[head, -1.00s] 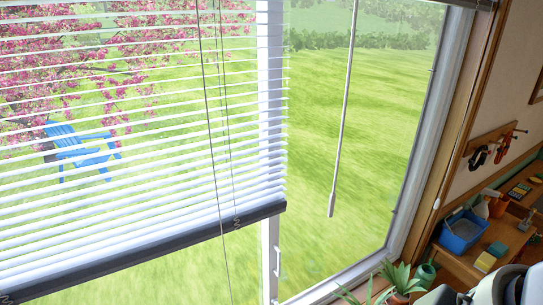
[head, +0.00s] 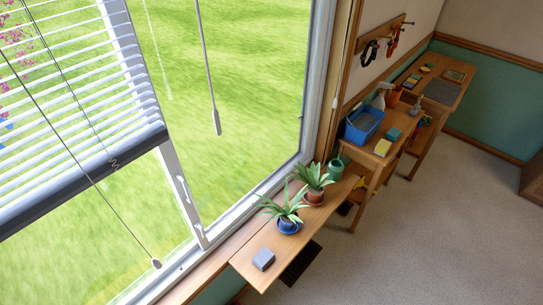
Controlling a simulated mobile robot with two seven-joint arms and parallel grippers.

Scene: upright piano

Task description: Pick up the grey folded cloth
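A small grey block-like folded item, which looks like the grey folded cloth (head: 263,259), lies on the near end of a wooden window shelf (head: 243,264) in the head view. Nothing covers it. It sits in front of a plant in a blue pot, with a gap between them. Neither of my grippers shows in this view.
Potted plants (head: 288,222) (head: 314,183) and a green watering can (head: 336,167) stand farther along the shelf. A wooden bench (head: 371,167) holds a blue tub (head: 364,124) and sponges. A blind cord (head: 125,224) hangs at the window. Carpet (head: 440,220) at right is clear.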

